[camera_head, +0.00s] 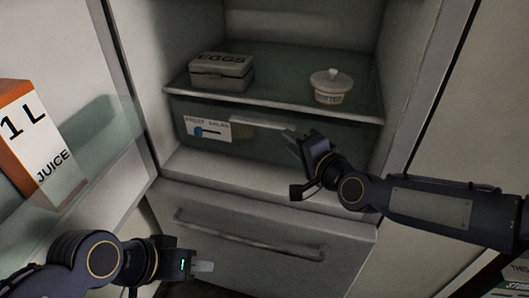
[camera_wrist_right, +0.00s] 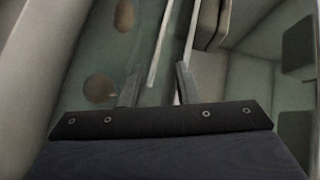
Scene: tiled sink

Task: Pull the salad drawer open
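The salad drawer (camera_head: 270,140) is a translucent green bin under the fridge's glass shelf, with a fruit-salad label (camera_head: 208,129) and a pale handle (camera_head: 258,123) along its upper front. It looks closed. My right gripper (camera_head: 290,136) is at the right end of the handle. In the right wrist view, the right gripper (camera_wrist_right: 157,88) has its two fingers apart, with a pale strip running between them; contact cannot be told. The drawer front (camera_wrist_right: 95,50) also shows there, with brownish round items behind it. My left gripper (camera_head: 203,267) is low at the front left, away from the drawer; its finger gap is unclear.
An egg box (camera_head: 221,72) and a small lidded pot (camera_head: 331,86) stand on the glass shelf (camera_head: 275,96). A juice carton (camera_head: 38,145) sits in the open door at left. A lower drawer with a bar handle (camera_head: 245,238) is below.

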